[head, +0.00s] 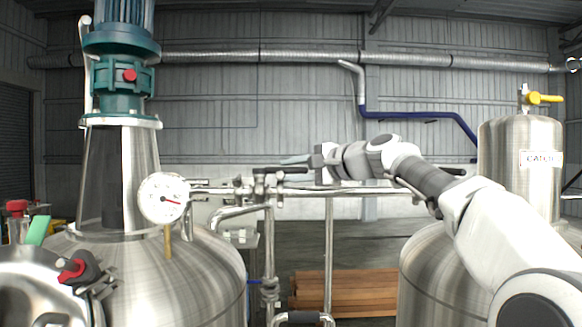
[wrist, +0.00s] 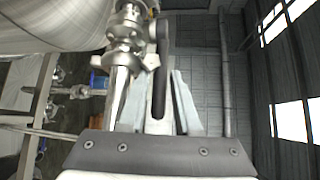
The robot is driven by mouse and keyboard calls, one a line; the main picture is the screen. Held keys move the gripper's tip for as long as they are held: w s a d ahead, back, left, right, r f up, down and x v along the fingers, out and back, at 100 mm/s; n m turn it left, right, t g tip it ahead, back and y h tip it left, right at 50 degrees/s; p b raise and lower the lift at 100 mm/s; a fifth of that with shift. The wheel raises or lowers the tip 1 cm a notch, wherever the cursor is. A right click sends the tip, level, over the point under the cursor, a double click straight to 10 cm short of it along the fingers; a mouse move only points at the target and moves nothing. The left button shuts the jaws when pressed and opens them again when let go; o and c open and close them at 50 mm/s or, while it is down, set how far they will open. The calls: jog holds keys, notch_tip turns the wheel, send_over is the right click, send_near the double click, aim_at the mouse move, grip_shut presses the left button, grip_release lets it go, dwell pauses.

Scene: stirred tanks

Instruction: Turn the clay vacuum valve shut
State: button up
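A steel valve (head: 268,183) sits on the pipework in the middle of the head view, with a dark lever (head: 288,169) reaching right toward my gripper (head: 296,160). No clay colour shows on it, so I cannot confirm it is the clay vacuum valve. In the wrist view the steel valve body (wrist: 128,32) is at the top, and the dark lever (wrist: 160,75) runs between the two pale fingers of my gripper (wrist: 152,85). The fingers stand apart, with a visible gap between the lever and the right finger. Contact on the left side is unclear.
A steel tank (head: 190,265) with a dial gauge (head: 163,198) stands left, and a red-handled clamp (head: 75,268) is in front of it. Another tank (head: 425,265) stands right. Horizontal pipes (head: 340,188) cross near my gripper. A yellow-handled valve (head: 540,98) tops the upper right vessel.

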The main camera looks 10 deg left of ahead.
grip_shut()
dwell(1.4)
